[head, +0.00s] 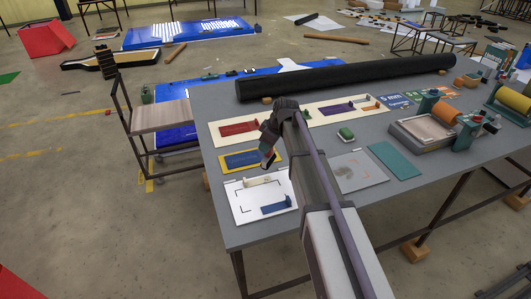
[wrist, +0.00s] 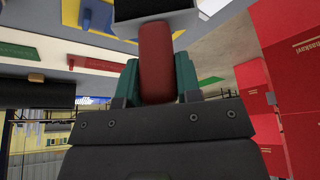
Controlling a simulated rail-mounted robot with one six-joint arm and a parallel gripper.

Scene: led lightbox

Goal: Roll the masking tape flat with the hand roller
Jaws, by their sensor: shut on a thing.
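My gripper (head: 268,150) hangs over the near-left part of the grey table, tilted, above the boards. In the wrist view its green fingers (wrist: 157,82) are shut on a red handle (wrist: 156,60), which I take to be the hand roller's. A black block (wrist: 150,10) sits at the far end of the handle, cut off by the frame's top. I cannot tell which thing is the masking tape. A white board (head: 240,205) with black corner marks lies below the gripper, apart from it. It bears a cream piece (head: 257,181) and a blue piece (head: 276,206).
A yellow-edged blue board (head: 238,162) and a cream board with a red piece (head: 238,130) lie behind. A long black roll (head: 340,78) crosses the table's back. A green block (head: 346,134), grey plate (head: 356,172) and teal sheet (head: 394,160) lie right of my arm.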

